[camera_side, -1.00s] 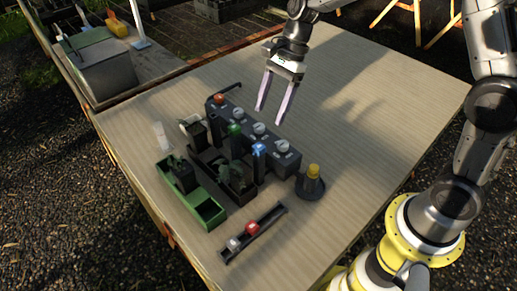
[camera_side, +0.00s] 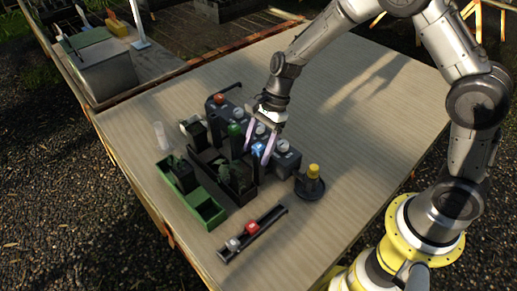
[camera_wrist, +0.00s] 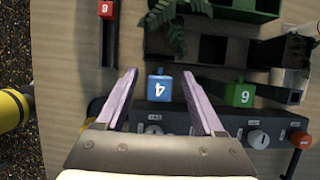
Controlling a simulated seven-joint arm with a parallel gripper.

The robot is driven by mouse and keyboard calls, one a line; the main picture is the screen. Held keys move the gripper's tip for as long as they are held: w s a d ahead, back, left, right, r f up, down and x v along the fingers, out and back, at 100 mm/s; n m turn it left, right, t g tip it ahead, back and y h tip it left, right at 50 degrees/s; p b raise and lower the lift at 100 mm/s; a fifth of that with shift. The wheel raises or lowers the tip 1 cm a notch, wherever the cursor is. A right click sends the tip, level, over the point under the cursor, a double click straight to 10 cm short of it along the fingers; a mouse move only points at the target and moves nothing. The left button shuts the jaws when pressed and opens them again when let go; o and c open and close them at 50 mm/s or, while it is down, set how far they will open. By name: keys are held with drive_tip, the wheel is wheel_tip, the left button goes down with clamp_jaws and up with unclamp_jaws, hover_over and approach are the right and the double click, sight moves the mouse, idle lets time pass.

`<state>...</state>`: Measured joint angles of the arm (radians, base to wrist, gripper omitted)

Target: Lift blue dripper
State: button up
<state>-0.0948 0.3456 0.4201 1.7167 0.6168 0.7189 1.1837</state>
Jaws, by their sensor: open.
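The blue dripper (camera_wrist: 160,88) has a blue cap marked with a 4 and stands upright at the edge of the dark tray. It also shows in the side view (camera_side: 257,150), partly behind a finger. My gripper (camera_wrist: 160,80) is open, with its two pale purple fingers on either side of the blue cap and a gap to each. In the side view my gripper (camera_side: 257,148) points down at the blue dripper. The lower part of the dripper is hidden.
A green dripper (camera_wrist: 240,94) marked 6 stands to the right. A dark control box with knobs (camera_side: 287,160) lies close beside the dripper. A dark tray with plants (camera_side: 240,190), a green tray (camera_side: 210,212), a red-capped piece (camera_side: 252,226) and a yellow-capped piece (camera_side: 313,171) are nearby.

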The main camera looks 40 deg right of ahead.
clamp_jaws()
idle(0.3)
drive_tip(key=shift+r, duration=0.1)
